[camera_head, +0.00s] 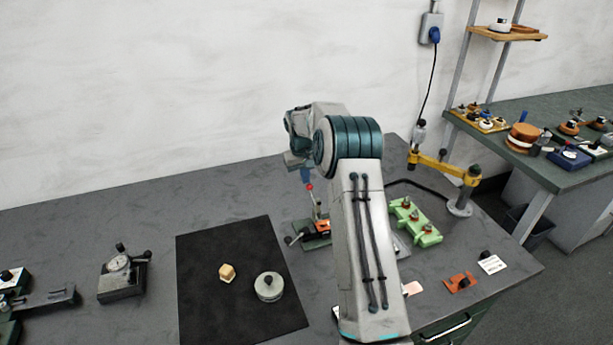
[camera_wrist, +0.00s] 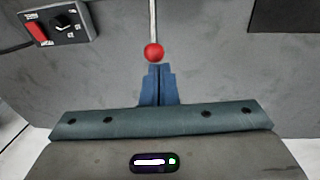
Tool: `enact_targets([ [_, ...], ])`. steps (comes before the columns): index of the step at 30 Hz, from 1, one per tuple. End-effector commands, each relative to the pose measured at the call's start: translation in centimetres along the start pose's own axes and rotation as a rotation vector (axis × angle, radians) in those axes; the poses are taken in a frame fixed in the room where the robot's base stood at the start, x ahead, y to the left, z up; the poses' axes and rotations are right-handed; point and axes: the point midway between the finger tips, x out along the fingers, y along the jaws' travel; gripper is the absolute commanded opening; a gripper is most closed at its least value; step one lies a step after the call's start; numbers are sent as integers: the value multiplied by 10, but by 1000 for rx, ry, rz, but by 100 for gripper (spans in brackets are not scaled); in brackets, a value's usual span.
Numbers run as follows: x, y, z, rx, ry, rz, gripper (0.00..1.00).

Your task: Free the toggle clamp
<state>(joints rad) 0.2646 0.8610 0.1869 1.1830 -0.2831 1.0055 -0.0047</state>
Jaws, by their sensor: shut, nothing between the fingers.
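The toggle clamp (camera_head: 318,232) stands on the bench just left of my arm, with an orange part at it. Its lever rises steeply and ends in a red ball (camera_head: 309,187). In the wrist view the red ball (camera_wrist: 153,52) sits right at the tips of my gripper (camera_wrist: 155,70), with the thin rod (camera_wrist: 153,18) running away from it. My gripper's blue fingers are shut and empty; in the head view the gripper (camera_head: 307,178) is just above the ball. I cannot tell whether they touch. The clamp's body is out of the wrist view, and my arm may hide part of its right side.
A black mat (camera_head: 210,285) with a wooden cube (camera_head: 227,272) and a round metal piece (camera_head: 268,287) lies to the left. A green block (camera_head: 415,222) and a yellow jointed arm (camera_head: 440,167) stand to the right. A control box (camera_wrist: 62,22) with a red switch shows in the wrist view.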

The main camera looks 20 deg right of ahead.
Motion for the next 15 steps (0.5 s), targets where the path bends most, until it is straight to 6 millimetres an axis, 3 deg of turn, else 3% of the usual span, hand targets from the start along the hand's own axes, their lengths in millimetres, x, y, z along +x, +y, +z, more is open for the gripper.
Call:
enact_targets([
  [15, -4, 2, 14, 3, 0, 0, 0],
])
